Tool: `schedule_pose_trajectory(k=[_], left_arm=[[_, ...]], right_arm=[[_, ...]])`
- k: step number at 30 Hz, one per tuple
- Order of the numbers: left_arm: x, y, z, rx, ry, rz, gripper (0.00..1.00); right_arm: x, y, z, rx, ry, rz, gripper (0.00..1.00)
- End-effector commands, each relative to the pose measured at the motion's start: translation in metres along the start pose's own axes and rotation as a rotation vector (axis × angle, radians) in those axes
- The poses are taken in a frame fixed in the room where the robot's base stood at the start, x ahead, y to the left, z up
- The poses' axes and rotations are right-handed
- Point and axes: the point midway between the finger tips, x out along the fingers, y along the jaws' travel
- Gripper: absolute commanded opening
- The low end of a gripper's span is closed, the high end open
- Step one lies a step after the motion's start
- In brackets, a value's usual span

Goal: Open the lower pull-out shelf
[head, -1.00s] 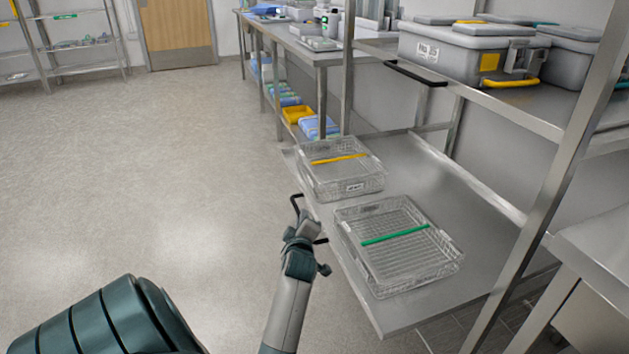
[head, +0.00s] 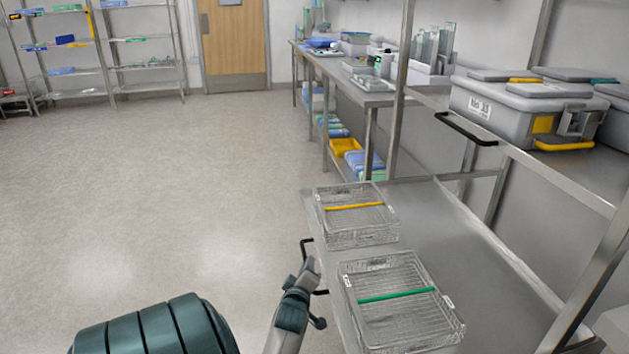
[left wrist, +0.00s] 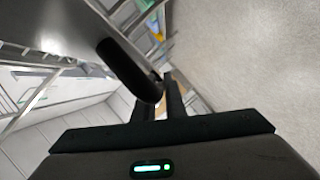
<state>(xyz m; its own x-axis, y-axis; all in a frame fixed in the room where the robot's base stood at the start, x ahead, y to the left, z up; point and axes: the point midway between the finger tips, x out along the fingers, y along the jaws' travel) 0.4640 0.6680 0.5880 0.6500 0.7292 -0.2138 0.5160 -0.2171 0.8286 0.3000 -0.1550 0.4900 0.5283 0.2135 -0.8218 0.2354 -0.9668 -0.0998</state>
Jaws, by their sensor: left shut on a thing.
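The lower pull-out shelf (head: 440,210) is a grey metal sheet low in the rack, standing out to the left past the rack's post. Its black handle (head: 306,243) is on the left edge. My left gripper (head: 310,272) is shut on the handle; the fingertips are partly hidden in the head view. In the left wrist view, the dark handle bar (left wrist: 128,70) runs to the fingers (left wrist: 160,100), beside the shelf's metal (left wrist: 55,25). My right gripper is in neither view.
Two wire baskets, one with a yellow bar (head: 357,228) and one with a green bar (head: 390,320), stand on the shelf. The upper shelf carries grey cases (head: 520,110) and has a black handle (head: 466,129). The floor (head: 170,200) to the left is clear.

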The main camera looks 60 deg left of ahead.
Motion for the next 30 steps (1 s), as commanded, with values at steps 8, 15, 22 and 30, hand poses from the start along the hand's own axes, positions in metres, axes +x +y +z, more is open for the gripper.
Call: schedule_pose_trajectory(k=[8,15,22,30], left_arm=[[-0.0016,-0.0048,0.0,0.001,-0.004,-0.005,0.0],[-0.0015,-0.0047,0.0001,0.001,-0.004,-0.006,0.23],[-0.0012,-0.003,-0.001,0.0,-0.002,-0.002,0.29],[-0.0011,-0.0003,-0.0013,0.0,-0.002,0.0,0.29]], right_arm=[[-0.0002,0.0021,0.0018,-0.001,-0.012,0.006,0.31],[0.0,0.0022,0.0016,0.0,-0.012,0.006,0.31],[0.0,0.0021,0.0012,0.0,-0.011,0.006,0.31],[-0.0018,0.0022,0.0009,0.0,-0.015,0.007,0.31]])
